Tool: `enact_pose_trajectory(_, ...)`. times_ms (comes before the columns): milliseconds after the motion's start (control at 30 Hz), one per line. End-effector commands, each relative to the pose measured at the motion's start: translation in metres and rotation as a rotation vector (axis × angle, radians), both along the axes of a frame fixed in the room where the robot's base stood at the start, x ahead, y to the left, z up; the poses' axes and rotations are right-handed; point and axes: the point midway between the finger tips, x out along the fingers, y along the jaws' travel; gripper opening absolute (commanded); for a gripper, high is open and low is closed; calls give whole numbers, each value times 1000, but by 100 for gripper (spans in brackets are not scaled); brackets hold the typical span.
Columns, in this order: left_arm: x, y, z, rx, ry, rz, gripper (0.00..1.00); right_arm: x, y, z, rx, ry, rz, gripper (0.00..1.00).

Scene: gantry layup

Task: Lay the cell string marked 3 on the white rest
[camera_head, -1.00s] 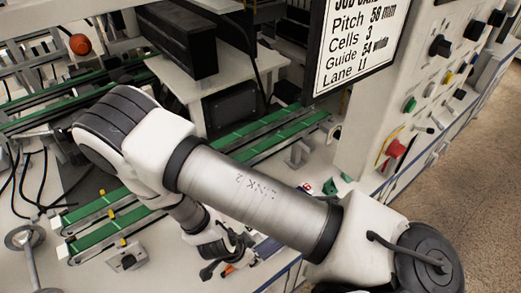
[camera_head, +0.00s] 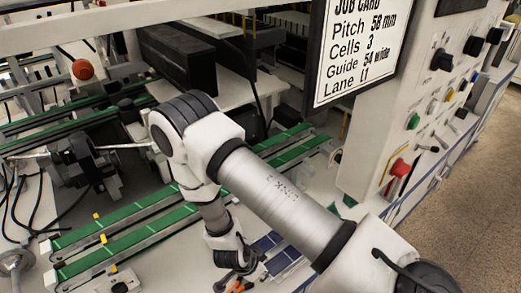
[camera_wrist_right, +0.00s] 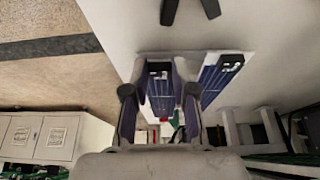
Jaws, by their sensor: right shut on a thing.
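My right gripper (camera_wrist_right: 159,88) is shut on a dark blue cell string (camera_wrist_right: 160,97), which shows between its two fingers in the right wrist view. A black mark sits at that string's far end, too small to read. A second blue cell string (camera_wrist_right: 213,82) lies to the right, also with a dark mark that I cannot read. In the head view, two blue strings (camera_head: 284,262) show beside my right gripper (camera_head: 238,277), whose fingers are partly hidden. I cannot tell which string is marked 3. I cannot pick out the white rest for certain. My left gripper is not in view.
Green conveyor rails (camera_head: 125,225) run across the white bench. A control panel with a red button (camera_head: 400,168) and a job card (camera_head: 357,50) stand at the right. A dark mechanism (camera_head: 90,165) and black cables are at the left.

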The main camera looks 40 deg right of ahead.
Motion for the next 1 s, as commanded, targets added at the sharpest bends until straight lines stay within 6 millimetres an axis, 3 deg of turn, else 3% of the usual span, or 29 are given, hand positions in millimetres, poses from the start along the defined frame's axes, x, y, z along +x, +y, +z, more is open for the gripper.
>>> enact_pose_trajectory(233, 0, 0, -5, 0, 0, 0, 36, 0, 0, -9, 0, 1, 1, 0)
enact_pose_trajectory(267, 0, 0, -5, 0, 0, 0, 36, 0, 0, -9, 0, 1, 0, 30)
enact_pose_trajectory(300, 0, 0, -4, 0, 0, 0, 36, 0, 0, -8, 0, 1, 0, 44)
enact_pose_trajectory(333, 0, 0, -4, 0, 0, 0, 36, 0, 0, -8, 0, 0, 0, 51)
enact_pose_trajectory(667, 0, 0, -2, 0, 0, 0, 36, 0, 0, -4, 0, 0, 0, 51)
enact_pose_trajectory(867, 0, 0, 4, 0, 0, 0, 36, 2, 10, 26, -1, -4, 2, 51)
enact_pose_trajectory(1000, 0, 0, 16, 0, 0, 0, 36, 4, 25, 65, -2, -4, 4, 51)
